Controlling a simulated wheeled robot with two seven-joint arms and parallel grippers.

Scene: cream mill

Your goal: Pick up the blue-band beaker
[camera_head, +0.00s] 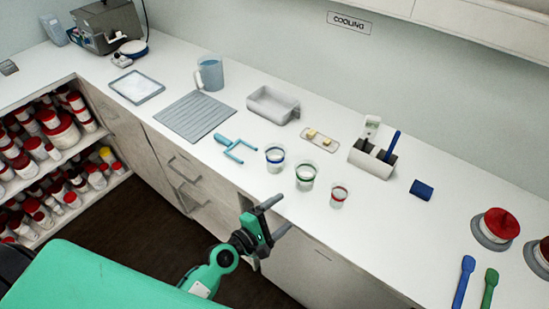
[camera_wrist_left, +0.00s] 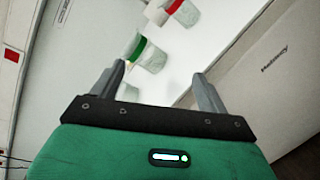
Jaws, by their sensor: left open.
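The blue-band beaker (camera_head: 275,159) stands upright on the white counter (camera_head: 237,183), near its front edge. A green-band beaker (camera_head: 306,176) and a red-band beaker (camera_head: 339,195) stand to its right. My left gripper (camera_head: 282,212) is open and empty in front of the counter, below the beakers and apart from them. In the left wrist view, the open jaws (camera_wrist_left: 159,72) have the green-band beaker (camera_wrist_left: 150,56) beyond them and the red band at the top. A pale shape lies by the left finger; I cannot tell whether it is the blue-band beaker. My right gripper is not in view.
A light-blue clamp-like tool (camera_head: 230,148) lies left of the beakers. A blue block (camera_head: 421,190) lies to the right.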

